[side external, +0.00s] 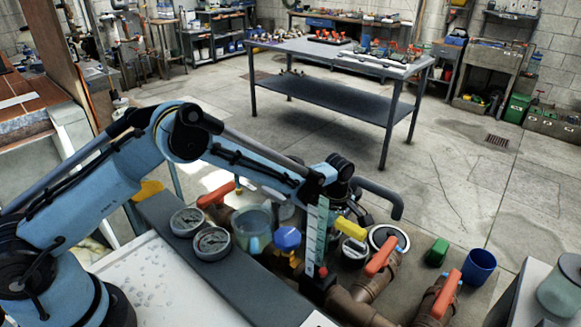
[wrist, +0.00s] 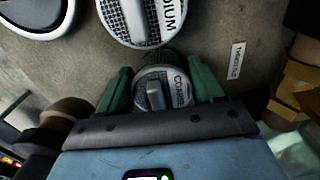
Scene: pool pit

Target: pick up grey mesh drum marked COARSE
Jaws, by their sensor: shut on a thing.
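The grey mesh drum marked COARSE (wrist: 162,88) shows in the wrist view, its lettering partly readable on a pale face with a raised grip bar. My gripper (wrist: 161,86) has its two green fingers on either side of the drum and is shut on it. The drum's lower part is hidden by my gripper body. A larger similar drum (wrist: 143,22), its lettering ending in "DIUM", lies just above it in the wrist view. In the side view my wrist (side external: 340,178) is over the pipework, and the fingers and the held drum cannot be made out.
A white-and-black round part (wrist: 35,15) is at upper left in the wrist view, and a small label (wrist: 237,60) at right. Orange-handled valves (side external: 380,257), two gauges (side external: 212,242), a blue cup (side external: 479,267) and a green block (side external: 437,251) crowd the side view. Open floor lies beyond.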

